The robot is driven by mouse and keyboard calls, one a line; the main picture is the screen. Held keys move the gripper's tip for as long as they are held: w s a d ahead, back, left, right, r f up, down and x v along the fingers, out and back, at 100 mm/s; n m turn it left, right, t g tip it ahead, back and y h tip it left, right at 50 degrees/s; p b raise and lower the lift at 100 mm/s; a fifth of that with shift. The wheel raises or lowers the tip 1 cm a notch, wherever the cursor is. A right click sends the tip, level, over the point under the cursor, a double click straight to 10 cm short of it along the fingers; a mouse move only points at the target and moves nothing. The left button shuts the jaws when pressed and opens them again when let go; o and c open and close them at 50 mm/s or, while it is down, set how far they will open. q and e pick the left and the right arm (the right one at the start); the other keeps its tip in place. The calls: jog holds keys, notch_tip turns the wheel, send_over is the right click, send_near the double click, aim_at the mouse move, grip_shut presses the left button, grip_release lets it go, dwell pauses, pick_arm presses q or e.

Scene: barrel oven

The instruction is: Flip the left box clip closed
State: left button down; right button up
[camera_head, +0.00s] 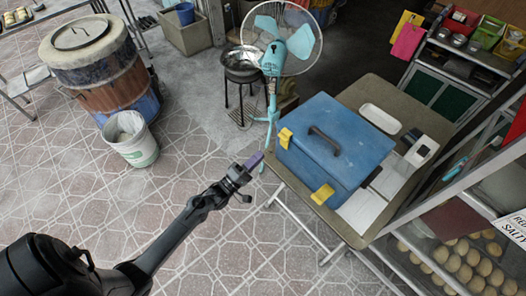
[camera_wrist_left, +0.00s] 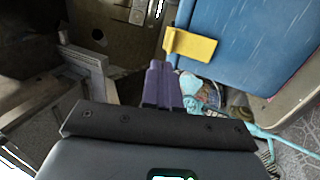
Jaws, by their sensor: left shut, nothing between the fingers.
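The blue box (camera_head: 335,150) with a dark handle stands on the folding table, lid down. Its left yellow clip (camera_head: 286,138) is on the front face near the left corner; the right yellow clip (camera_head: 322,194) is near the right corner. My left gripper (camera_head: 256,160) is shut and empty, left of the left clip and apart from it. In the left wrist view the purple fingertips (camera_wrist_left: 160,85) are together just below a yellow clip (camera_wrist_left: 190,45), which juts from the edge of the blue box (camera_wrist_left: 250,40). Any contact there is unclear. My right gripper is out of view.
The folding table (camera_head: 400,92) also holds a white tray (camera_head: 380,118) and a white device (camera_head: 421,150). A turquoise fan (camera_head: 275,60) stands behind the gripper. A white bucket (camera_head: 130,138) and barrel oven (camera_head: 100,65) are at left. The tiled floor between is clear.

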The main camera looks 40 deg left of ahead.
pick_arm(q)
jog(key=s+a, duration=0.1)
jog(key=s, duration=0.6)
jog(key=shift+s+a, duration=0.2)
jog(key=shift+s, duration=0.15)
